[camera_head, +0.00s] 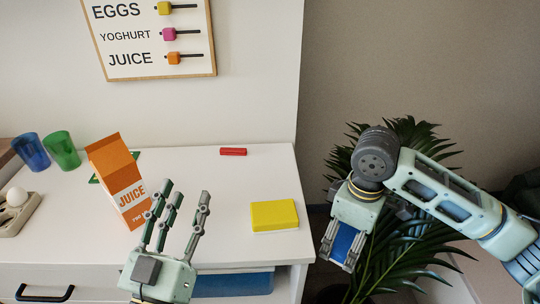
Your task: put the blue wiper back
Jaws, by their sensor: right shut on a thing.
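The blue wiper (344,240) is between the fingers of my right gripper (338,261), which is shut on it. This gripper points down, to the right of the counter's edge and in front of the plant. Only a small blue part of the wiper shows; the rest is hidden by the fingers. My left gripper (184,193) is open and empty, fingers pointing up, in front of the counter's near edge and close to the juice carton.
The white counter (225,185) holds an orange juice carton (118,180), a yellow block (274,215), a red piece (233,152), blue (31,152) and green (62,150) cups and an egg (17,196). A blue object (235,285) sits below the counter top. A plant (395,250) stands right.

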